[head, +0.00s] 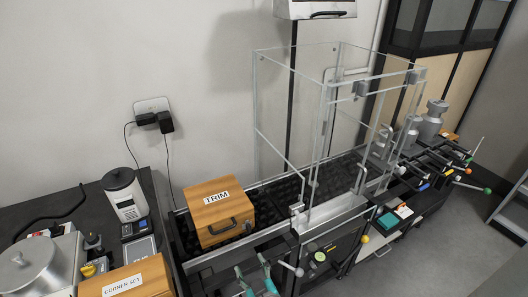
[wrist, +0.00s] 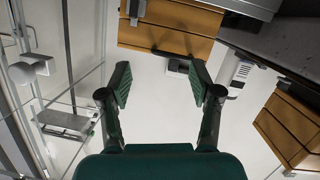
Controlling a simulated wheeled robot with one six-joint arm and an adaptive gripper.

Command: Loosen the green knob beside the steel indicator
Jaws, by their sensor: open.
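My gripper (wrist: 160,85) is open and empty in the wrist view, its two dark green finger pads spread apart. In the head view its teal fingertips (head: 254,279) show at the bottom edge, in front of the long weighing bench. A green ball knob (head: 487,190) sits on a lever at the far right of the bench, well away from my gripper. A yellow-green round knob (head: 320,257) is on the bench front, nearer my gripper. I cannot tell which part is the steel indicator, or which green knob is beside it.
A wooden TRIM box (head: 219,216) stands on the bench, left of the clear glass enclosure (head: 285,110). A CORNER SET box (head: 125,283) is at lower left. Levers with red (head: 468,171) and yellow (head: 337,240) balls stick out from the bench front. Grey floor lies at right.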

